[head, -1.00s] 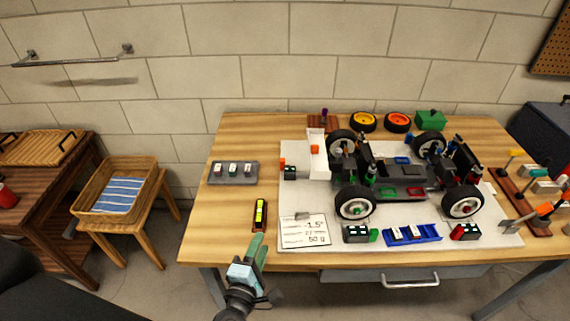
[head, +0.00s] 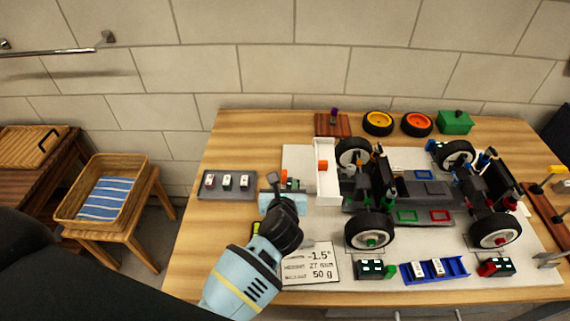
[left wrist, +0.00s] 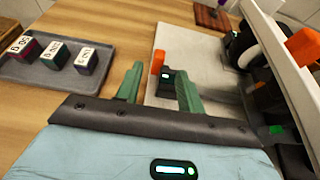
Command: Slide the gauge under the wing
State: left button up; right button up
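The gauge appears to be a small black block with a lit display (left wrist: 167,82) and an orange piece (left wrist: 157,60), on the pale board. In the head view my gripper mostly hides it; the orange piece (head: 284,176) shows. The white wing (head: 326,172) stands at the car's left end with an orange block (head: 321,165) on it; the wing also shows at upper right in the left wrist view (left wrist: 272,28). My left gripper (left wrist: 159,88) is open, its green fingers pointing at the gauge, which shows between them. I cannot tell whether they touch it. My right gripper is out of view.
A grey tray (head: 205,190) with three labelled blocks lies left of my gripper. A card (head: 312,263) reading -1.5°, 27 mm and 50 g lies in front. The car's wheel (head: 369,231) is to the right.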

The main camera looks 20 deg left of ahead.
aim_at(284, 175)
pick_arm(q)
jog(key=shift+w+a+f, duration=0.1)
jog(key=shift+w+f, duration=0.05)
jog(key=shift+w, duration=0.1)
jog(key=b+x, duration=0.1)
jog(key=x, duration=0.6)
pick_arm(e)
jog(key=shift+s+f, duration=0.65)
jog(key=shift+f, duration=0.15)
pick_arm(q)
jog(key=shift+c, duration=0.2)
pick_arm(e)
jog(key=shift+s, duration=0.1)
pick_arm(q)
jog(key=c, duration=0.7)
grip_shut()
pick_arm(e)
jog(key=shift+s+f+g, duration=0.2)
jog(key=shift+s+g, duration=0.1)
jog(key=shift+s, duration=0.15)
